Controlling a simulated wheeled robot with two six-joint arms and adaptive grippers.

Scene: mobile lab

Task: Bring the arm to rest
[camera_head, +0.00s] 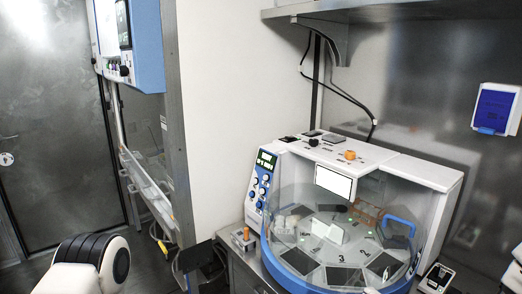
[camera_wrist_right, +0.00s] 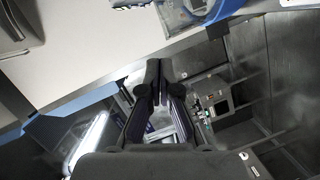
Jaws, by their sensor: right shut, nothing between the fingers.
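My right gripper (camera_wrist_right: 160,68) shows in the right wrist view with its two dark fingers together and nothing between them. Its fingertips overlap the edge of a pale surface in the picture; I cannot tell the distance between them. In the head view, a white and black part of my left arm (camera_head: 92,262) is at the lower left. My left gripper is out of view, and the right gripper does not show in the head view.
A white and blue machine (camera_head: 408,168) with a clear round cover stands on the bench at the right of the head view. A metal door (camera_head: 55,120) is at the left. A metal shelf (camera_head: 390,12) hangs above the machine. A blue wall box (camera_head: 495,108) is at the right.

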